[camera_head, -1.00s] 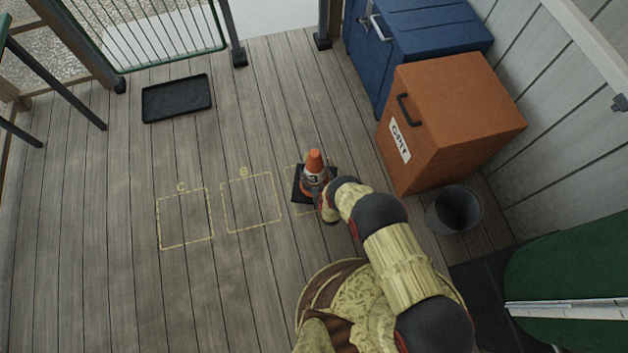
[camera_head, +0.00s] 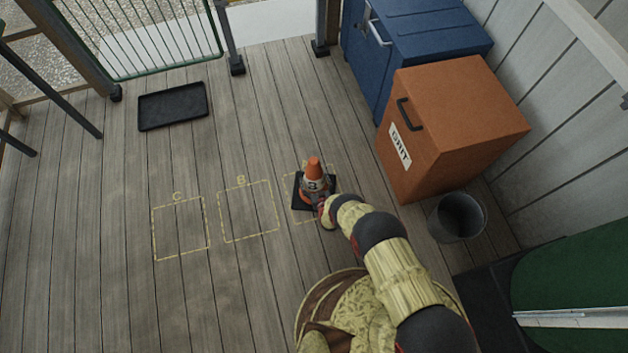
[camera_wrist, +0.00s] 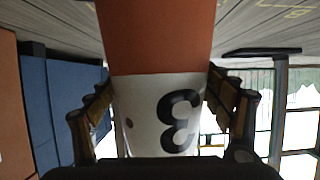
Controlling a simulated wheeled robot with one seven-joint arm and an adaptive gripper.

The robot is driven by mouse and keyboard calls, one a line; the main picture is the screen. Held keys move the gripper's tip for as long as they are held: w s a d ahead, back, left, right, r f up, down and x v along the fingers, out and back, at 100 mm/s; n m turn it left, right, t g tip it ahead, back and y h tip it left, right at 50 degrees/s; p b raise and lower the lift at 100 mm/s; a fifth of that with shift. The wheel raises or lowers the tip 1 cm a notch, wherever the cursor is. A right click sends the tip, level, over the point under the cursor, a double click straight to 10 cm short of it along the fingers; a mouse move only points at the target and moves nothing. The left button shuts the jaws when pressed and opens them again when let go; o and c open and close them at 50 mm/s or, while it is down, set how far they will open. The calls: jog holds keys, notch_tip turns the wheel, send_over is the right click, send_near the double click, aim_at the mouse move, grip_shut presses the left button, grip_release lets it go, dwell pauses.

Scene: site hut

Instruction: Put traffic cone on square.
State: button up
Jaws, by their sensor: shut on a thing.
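The orange traffic cone (camera_head: 314,167) has a white band marked 3 and a black base. In the head view it is upright over the rightmost outlined square (camera_head: 289,178), hiding most of that square and its letter. I cannot tell whether the base touches the floor. My gripper (camera_head: 324,206) is at the cone's near side. In the wrist view the cone (camera_wrist: 155,40) fills the middle, with the fingers of my gripper (camera_wrist: 160,112) shut on it from both sides. Square B (camera_head: 249,238) and square C (camera_head: 181,256) are empty, left of the cone.
An orange grit bin (camera_head: 455,115) and a blue box (camera_head: 425,35) stand to the right. A grey bucket (camera_head: 457,217) is beside the grit bin. A black tray (camera_head: 173,106) lies at the back left. The floor on the left is clear.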

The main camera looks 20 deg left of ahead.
jog(key=o, duration=2.1)
jog(key=p+v, duration=0.4)
jog(key=v, duration=0.7)
jog(key=shift+p, duration=0.4)
jog(key=shift+s+d+r, duration=0.2)
jog(key=shift+s+d, duration=0.05)
jog(key=shift+s, duration=0.2)
